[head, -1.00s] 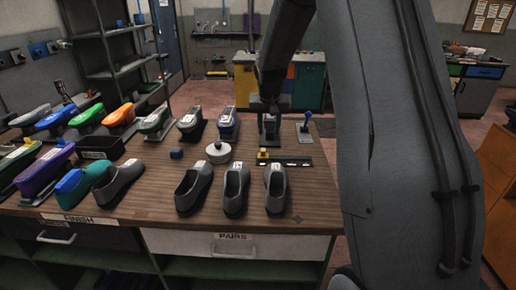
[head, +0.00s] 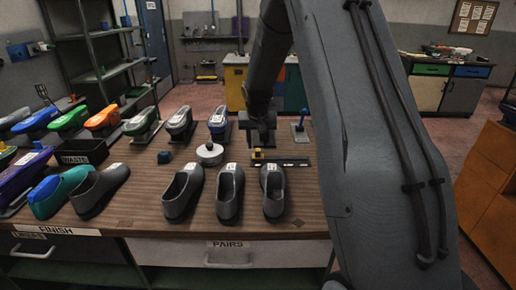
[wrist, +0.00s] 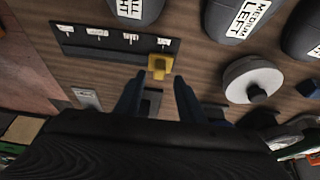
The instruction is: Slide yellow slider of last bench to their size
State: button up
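The yellow slider (head: 257,154) sits at the left end of a black track (head: 290,163) on the wooden bench, behind the grey shoes. In the wrist view the slider (wrist: 160,66) is at the right end of the track (wrist: 100,47), which carries several small white labels, too small to read. My gripper (head: 259,138) is low over the bench, just behind the slider. In the wrist view its two fingers are spread (wrist: 157,94), with the slider just beyond the tips and roughly between them. I see no contact; the gripper is empty.
Three grey labelled shoes (head: 229,195) stand along the front. A white round disc with a knob (head: 209,154) and a blue block (head: 165,157) lie left of the slider. A black waste box (head: 82,153) and several shoes fill the left. A blue-handled lever (head: 301,125) stands behind right.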

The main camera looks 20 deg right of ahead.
aim_at(258, 150)
jog(key=shift+p+x, duration=0.5)
jog(key=shift+x, duration=1.5)
grip_shut()
